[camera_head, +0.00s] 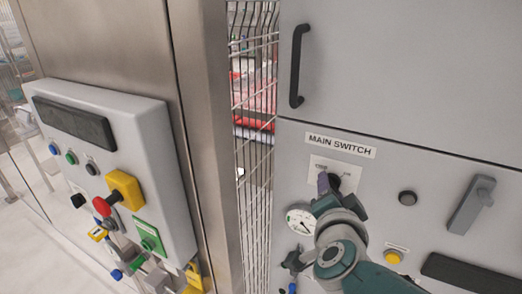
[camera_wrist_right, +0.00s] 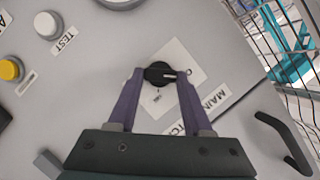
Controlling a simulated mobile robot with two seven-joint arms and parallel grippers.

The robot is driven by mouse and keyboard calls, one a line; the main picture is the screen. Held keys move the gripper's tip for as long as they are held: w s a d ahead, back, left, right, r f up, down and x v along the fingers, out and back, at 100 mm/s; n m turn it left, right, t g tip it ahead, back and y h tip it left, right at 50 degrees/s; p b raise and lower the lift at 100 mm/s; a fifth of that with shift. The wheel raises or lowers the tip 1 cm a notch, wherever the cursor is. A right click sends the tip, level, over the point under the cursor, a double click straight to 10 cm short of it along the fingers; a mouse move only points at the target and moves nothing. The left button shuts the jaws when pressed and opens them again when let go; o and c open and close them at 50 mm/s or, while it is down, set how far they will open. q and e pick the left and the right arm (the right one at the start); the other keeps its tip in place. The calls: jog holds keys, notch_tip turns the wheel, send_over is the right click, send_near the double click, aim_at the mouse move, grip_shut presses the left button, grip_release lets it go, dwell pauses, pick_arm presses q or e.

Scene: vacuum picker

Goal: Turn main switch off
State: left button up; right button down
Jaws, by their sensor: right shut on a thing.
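The main switch is a black rotary knob (camera_wrist_right: 159,72) on a pale square plate (camera_wrist_right: 188,60), under the MAIN SWITCH label (camera_head: 340,145) on the grey cabinet. In the right wrist view a white mark on the knob points right, toward the label side. My right gripper (camera_wrist_right: 160,78) is shut on the knob, with one purple finger on each side. In the head view my right gripper (camera_head: 342,192) reaches the knob from below and partly covers it and its plate. The small lettering around the knob is too small to read surely. My left gripper is not in view.
A round gauge (camera_head: 299,221) sits just left of my right wrist. A black button (camera_head: 407,198), a grey latch (camera_head: 470,204) and a yellow button (camera_head: 392,257) are to the right. A black handle (camera_head: 298,66) sticks out above. A control box (camera_head: 150,130) stands at left.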

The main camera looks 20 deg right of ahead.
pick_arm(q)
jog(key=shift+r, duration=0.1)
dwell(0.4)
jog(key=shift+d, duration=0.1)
pick_arm(e)
jog(key=shift+c, duration=1.6)
grip_release()
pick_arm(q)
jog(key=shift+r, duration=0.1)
pick_arm(e)
jog(key=shift+r, duration=0.1)
